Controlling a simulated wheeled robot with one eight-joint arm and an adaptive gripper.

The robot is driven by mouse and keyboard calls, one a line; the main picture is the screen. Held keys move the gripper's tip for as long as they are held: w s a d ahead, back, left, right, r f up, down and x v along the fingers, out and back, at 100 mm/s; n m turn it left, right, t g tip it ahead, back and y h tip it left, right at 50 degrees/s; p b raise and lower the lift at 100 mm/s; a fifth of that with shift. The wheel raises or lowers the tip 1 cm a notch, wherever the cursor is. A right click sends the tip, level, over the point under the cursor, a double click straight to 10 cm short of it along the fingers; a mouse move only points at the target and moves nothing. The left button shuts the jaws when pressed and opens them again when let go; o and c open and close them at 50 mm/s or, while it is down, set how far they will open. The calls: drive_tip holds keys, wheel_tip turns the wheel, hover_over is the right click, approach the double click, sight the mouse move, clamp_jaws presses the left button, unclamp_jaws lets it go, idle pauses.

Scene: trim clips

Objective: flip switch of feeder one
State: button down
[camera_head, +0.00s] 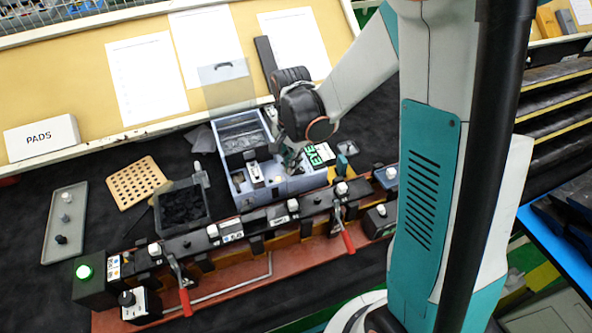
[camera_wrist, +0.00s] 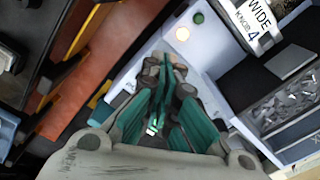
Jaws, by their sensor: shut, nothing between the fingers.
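A blue-grey feeder (camera_head: 234,182) with an open-topped bin stands in the middle of the table in the head view. My gripper (camera_head: 291,161) is low over the right part of the feeder group. In the wrist view my gripper (camera_wrist: 168,68) is shut and empty, its teal fingers together in front of a pale feeder panel (camera_wrist: 218,68). A lit round lamp (camera_wrist: 182,33) and a dark green round part (camera_wrist: 198,18) sit on the panel just beyond the fingertips. I cannot make out a switch or tell whether the fingers touch the panel.
A red-brown fixture (camera_head: 240,282) with clamps and red handles runs along the front. A dark bin (camera_head: 182,207), a perforated tan board (camera_head: 136,183) and a grey tray (camera_head: 64,224) stand left. A box marked PADS (camera_head: 41,138) sits on the back ledge.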

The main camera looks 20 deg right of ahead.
drive_tip(key=shift+f+b, duration=0.55)
drive_tip(key=shift+f, duration=0.1)
drive_tip(key=shift+r, duration=0.15)
drive_tip(key=shift+r+p, duration=2.35)
drive_tip(key=shift+r, duration=1.05)
drive_tip(key=shift+r, duration=0.1)
drive_tip(key=s+r+n+t+b, duration=0.3)
drive_tip(key=s+n+b, duration=0.1)
drive_tip(key=s+n, duration=0.2)
drive_tip(key=s+r+n+t+b, duration=0.4)
drive_tip(key=s+n+b, duration=0.1)
drive_tip(key=s, duration=0.4)
drive_tip(key=shift+n, duration=0.5)
